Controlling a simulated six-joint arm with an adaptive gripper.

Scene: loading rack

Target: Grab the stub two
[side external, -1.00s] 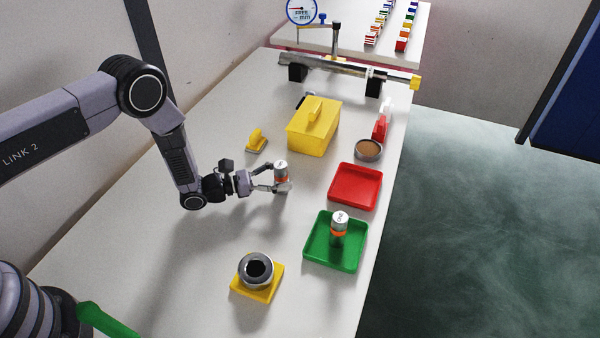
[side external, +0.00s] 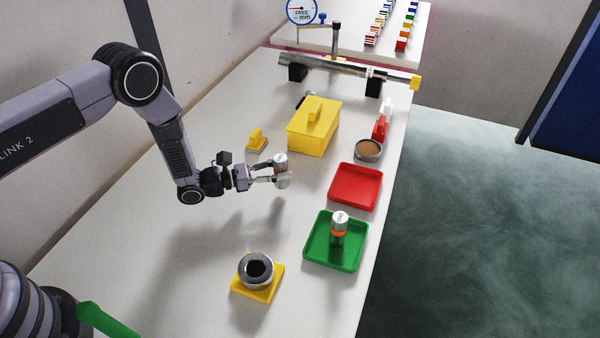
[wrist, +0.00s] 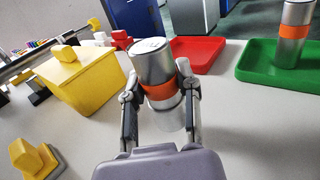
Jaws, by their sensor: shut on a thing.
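My gripper (side external: 272,177) is shut on a silver cylindrical stub (side external: 281,160) with an orange band, above the white table. In the wrist view the same held stub (wrist: 151,66) stands between the two fingers, slightly tilted in the picture, with dark marking on its top that I cannot read. The fingers grip it around the orange band. A second silver stub (side external: 339,219) with an orange band stands upright in the green tray (side external: 315,261); it also shows at the upper right of the wrist view (wrist: 293,35).
An empty red tray (side external: 355,188) lies beyond the green tray. A yellow lidded box (side external: 312,132), a small yellow block (side external: 256,141) and a round brown-filled dish (side external: 368,150) stand farther back. A dark-holed ring on a yellow base (side external: 257,275) is in front.

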